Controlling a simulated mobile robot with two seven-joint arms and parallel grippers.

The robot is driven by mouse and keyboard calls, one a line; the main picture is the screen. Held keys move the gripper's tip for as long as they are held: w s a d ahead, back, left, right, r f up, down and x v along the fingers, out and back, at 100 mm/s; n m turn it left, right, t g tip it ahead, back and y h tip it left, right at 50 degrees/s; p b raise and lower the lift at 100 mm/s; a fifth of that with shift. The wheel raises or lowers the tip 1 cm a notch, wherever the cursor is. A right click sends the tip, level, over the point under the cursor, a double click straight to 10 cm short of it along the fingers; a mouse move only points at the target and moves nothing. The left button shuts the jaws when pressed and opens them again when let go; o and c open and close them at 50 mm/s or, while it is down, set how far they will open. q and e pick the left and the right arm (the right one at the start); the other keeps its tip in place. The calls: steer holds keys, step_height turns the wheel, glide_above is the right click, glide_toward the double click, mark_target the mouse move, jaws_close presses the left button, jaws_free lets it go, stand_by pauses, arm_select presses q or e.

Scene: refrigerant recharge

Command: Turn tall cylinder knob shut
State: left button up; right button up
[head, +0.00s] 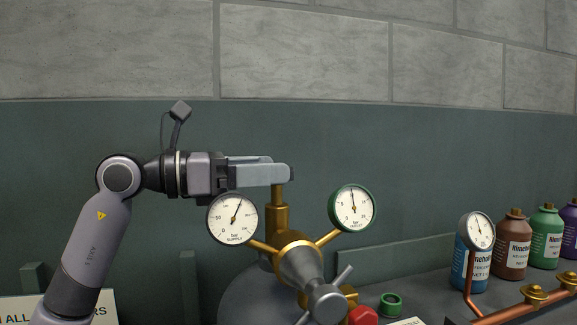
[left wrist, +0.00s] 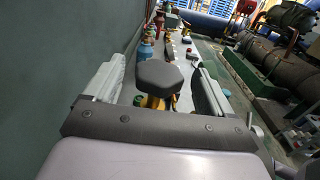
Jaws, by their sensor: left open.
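The tall cylinder (head: 246,294) shows only its rounded grey top at the bottom of the head view. A brass valve stem (head: 279,218) rises from it. My left gripper (head: 283,173) is level at the top of this stem, and its near finger hides the knob in the head view. In the left wrist view, the dark grey, many-sided knob (left wrist: 160,75) sits on brass between my two spread fingers. Gaps show on both sides of it, so the gripper is open around the knob and not clamped. My right gripper is not in view.
The supply gauge (head: 232,218) and green-rimmed outlet gauge (head: 352,207) flank the stem closely. A regulator with a T-handle (head: 326,298) juts forward below. Coloured bottles, such as a brown one (head: 513,247), stand at right. A green wall (head: 420,160) is behind.

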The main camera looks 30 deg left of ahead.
arm_select(q)
steer(key=shift+p+x, duration=0.4)
steer(key=shift+x, duration=1.8)
steer(key=c, duration=1)
steer(key=shift+o, duration=0.2)
